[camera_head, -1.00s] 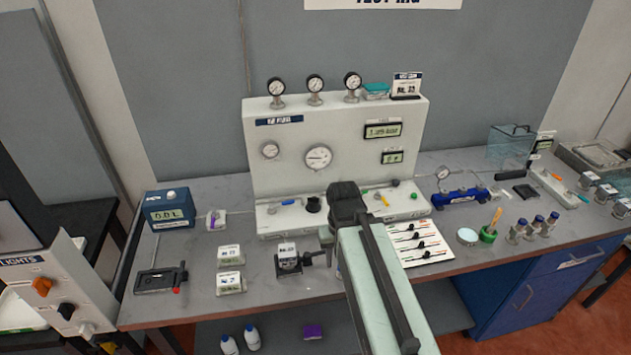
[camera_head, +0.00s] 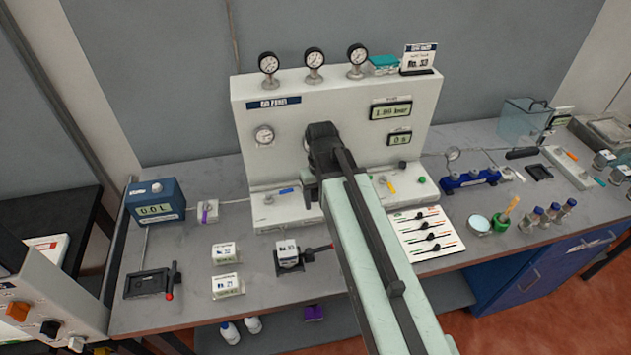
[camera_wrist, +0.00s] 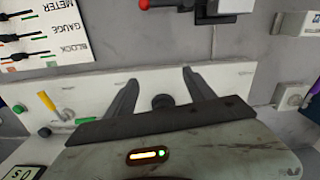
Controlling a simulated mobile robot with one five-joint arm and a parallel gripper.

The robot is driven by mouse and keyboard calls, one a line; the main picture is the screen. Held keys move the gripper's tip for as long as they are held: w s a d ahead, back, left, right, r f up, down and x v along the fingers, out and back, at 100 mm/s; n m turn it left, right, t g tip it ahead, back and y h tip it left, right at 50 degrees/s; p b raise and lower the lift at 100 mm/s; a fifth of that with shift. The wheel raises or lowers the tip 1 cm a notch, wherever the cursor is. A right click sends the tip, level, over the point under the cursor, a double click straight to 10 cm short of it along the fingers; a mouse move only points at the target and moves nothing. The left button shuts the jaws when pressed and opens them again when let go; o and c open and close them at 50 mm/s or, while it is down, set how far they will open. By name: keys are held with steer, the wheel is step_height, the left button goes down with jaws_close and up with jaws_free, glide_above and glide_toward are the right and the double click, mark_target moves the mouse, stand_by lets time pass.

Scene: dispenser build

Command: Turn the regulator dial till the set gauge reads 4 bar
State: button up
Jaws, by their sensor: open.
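The pale test panel (camera_head: 340,88) carries a small round gauge (camera_head: 264,135), whose needle is too small to read. A digital display (camera_head: 390,112) shows a bar value that looks like 1.86. The large round gauge on the panel is hidden behind my arm. In the wrist view a dark round knob (camera_wrist: 162,101), which looks like the regulator dial, sits on the pale base ledge. My gripper (camera_wrist: 160,77) is open, with one finger on each side of the knob in that view. I cannot tell whether either finger touches it. In the head view my wrist hides the knob.
Three gauges (camera_head: 314,58) stand on the panel top. A yellow lever (camera_head: 391,187) and green button (camera_head: 421,180) are on the ledge to the right. A blue valve block (camera_head: 470,178) stands further right. A small vise (camera_head: 290,255) and labelled blocks lie in front.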

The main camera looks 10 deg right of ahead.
steer(key=w+r+n, duration=0.1)
steer(key=w, duration=0.2)
steer(key=w+r+n+p, duration=0.1)
steer(key=w, duration=0.3)
steer(key=w+r+n+p, duration=0.1)
steer(key=w, duration=0.2)
steer(key=shift+w+r, duration=0.1)
steer(key=shift+w, duration=0.05)
steer(key=shift+f+b, duration=0.6)
steer(key=shift+f, duration=0.05)
step_height(320, 180, down, 7)
steer(key=b, duration=0.7)
steer(key=shift+r, duration=0.2)
steer(key=shift+c, duration=0.3)
steer(key=c, duration=1)
steer(key=shift+d, duration=0.4)
jaws_close()
steer(key=shift+a, duration=0.25)
